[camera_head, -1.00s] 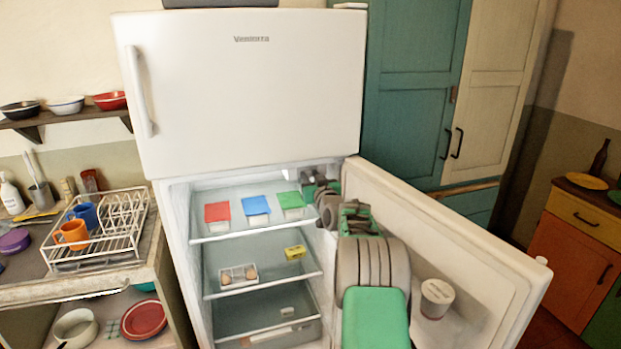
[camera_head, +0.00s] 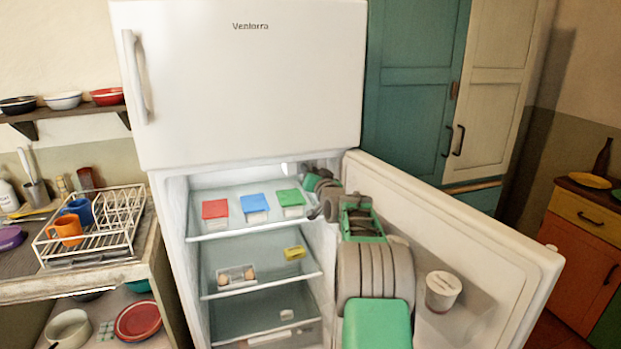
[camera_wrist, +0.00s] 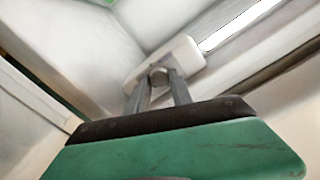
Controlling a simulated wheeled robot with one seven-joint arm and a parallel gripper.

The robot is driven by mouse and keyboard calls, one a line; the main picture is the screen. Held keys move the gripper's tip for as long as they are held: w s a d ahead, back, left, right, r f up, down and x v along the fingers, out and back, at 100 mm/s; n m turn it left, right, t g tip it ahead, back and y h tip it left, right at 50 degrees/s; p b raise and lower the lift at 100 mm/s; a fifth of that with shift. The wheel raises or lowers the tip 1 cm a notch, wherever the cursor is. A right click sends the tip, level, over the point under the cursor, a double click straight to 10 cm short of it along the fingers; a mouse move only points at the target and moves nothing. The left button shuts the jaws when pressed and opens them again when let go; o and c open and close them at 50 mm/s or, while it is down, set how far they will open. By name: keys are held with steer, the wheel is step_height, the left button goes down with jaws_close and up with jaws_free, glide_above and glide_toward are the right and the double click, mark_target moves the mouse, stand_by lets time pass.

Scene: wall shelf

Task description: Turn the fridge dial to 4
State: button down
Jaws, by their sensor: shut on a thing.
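The fridge (camera_head: 236,85) stands with its lower door (camera_head: 480,240) open to the right. My gripper (camera_wrist: 158,80) is inside the fridge compartment, high up, seen in the wrist view. Its two fingers are shut on a small round grey dial (camera_wrist: 158,73). The dial sits on a white housing (camera_wrist: 185,58) beside a bright light strip (camera_wrist: 238,25). No numbers on the dial can be read. In the head view the dial and fingertips are hidden behind the fridge's upper edge and my arm.
Red (camera_head: 215,209), blue (camera_head: 254,203) and green (camera_head: 291,198) lidded boxes stand on the top shelf. Eggs (camera_head: 236,275) and a yellow package (camera_head: 294,252) are on the shelf below. A white tub (camera_head: 442,289) sits in the door, close to my arm.

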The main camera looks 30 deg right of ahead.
steer(key=shift+m, duration=0.5)
steer(key=shift+b, duration=0.3)
steer(key=c, duration=1.1)
jaws_free()
steer(key=shift+c, duration=0.2)
steer(key=shift+s, duration=0.1)
steer(key=b+v, duration=0.2)
steer(key=v, duration=0.5)
steer(key=shift+s, duration=0.3)
steer(key=shift+a, duration=0.1)
